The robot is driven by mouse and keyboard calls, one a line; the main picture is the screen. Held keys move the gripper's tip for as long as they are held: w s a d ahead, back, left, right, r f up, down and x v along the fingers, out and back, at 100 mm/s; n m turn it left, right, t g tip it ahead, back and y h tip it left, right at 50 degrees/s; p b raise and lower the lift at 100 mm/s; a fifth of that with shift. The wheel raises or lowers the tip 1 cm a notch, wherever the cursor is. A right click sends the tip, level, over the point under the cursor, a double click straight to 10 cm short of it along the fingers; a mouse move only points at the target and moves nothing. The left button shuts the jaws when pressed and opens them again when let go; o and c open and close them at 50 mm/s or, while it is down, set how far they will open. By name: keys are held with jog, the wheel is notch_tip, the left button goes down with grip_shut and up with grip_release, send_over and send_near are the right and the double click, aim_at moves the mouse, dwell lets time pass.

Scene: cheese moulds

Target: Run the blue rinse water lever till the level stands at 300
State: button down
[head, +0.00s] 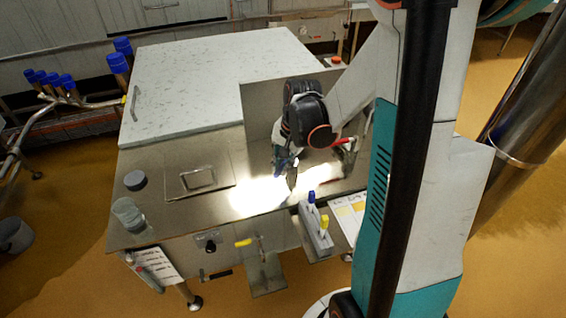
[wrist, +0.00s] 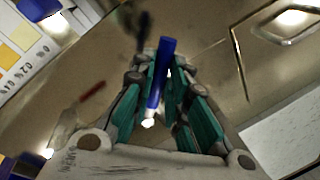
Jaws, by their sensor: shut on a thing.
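My gripper (head: 285,172) reaches down over the steel worktop below the splash panel. In the wrist view, its teal-padded fingers (wrist: 166,88) are closed around a blue lever handle (wrist: 168,47), which stands between them. In the head view, a bit of the blue handle (head: 280,163) shows beside the fingers, mostly hidden by them. A clear beaker (head: 127,213) stands at the worktop's left front corner. Its water level and any marks are too small to read. The wrist view does not show the beaker.
A red-handled lever (head: 343,142) is right of my gripper. A grey rack (head: 316,232) with blue and yellow handles stands in front, beside a colour card (head: 348,215).

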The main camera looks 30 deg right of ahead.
jog(key=shift+w+a, duration=0.1)
jog(key=shift+w+a+m+h, duration=0.2)
jog(key=shift+w+m, duration=0.7)
jog(key=shift+m, duration=0.6)
jog(key=shift+w+a+m+h, duration=0.1)
jog(key=shift+w+m+h, duration=0.25)
jog(key=shift+w+m, duration=0.85)
jog(key=shift+w+a+m+h, duration=0.2)
jog(key=shift+w+m, duration=0.4)
jog(key=shift+m, duration=1.2)
jog(key=shift+d, duration=0.1)
jog(key=c, duration=1.6)
grip_release()
jog(key=shift+o, duration=0.2)
notch_tip(320, 180, up, 12)
jog(key=s, duration=0.2)
jog(key=shift+a, duration=0.35)
